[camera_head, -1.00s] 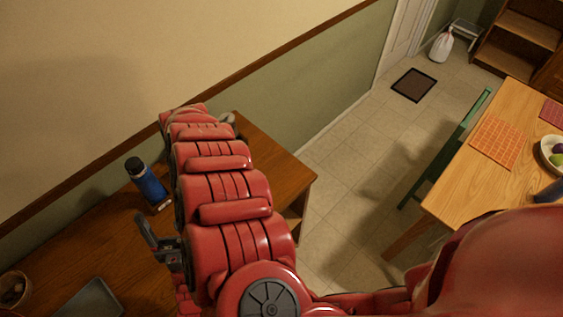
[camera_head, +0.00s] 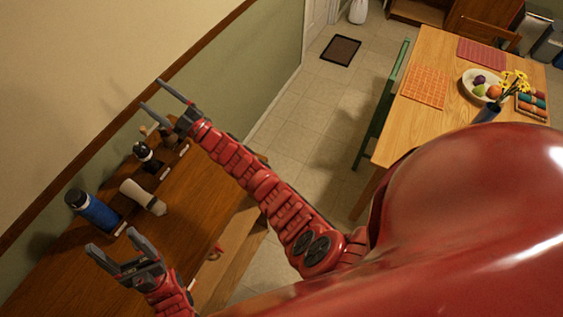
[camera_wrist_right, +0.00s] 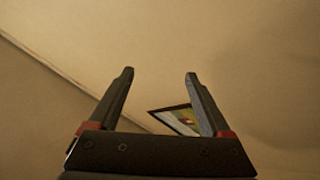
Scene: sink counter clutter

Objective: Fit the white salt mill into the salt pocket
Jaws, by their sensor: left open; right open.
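A pale white cylinder, apparently the white salt mill (camera_head: 140,194), is on the brown wooden counter, leaning in the picture the same way as the blue bottle. One end is greyish. My left gripper (camera_head: 111,241) is open and empty, below and left of the mill in the head view, apart from it. My right gripper (camera_head: 152,95) is open and empty, high near the wall beyond the mill; its spread fingers also show in the right wrist view (camera_wrist_right: 160,75). I cannot make out which spot is the salt pocket.
A blue bottle (camera_head: 93,210) stands left of the mill. A dark bottle-like item (camera_head: 147,157) stands behind it, by the wall. The wooden counter (camera_head: 190,215) has bare room right of the mill. A dining table (camera_head: 440,75) is far right.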

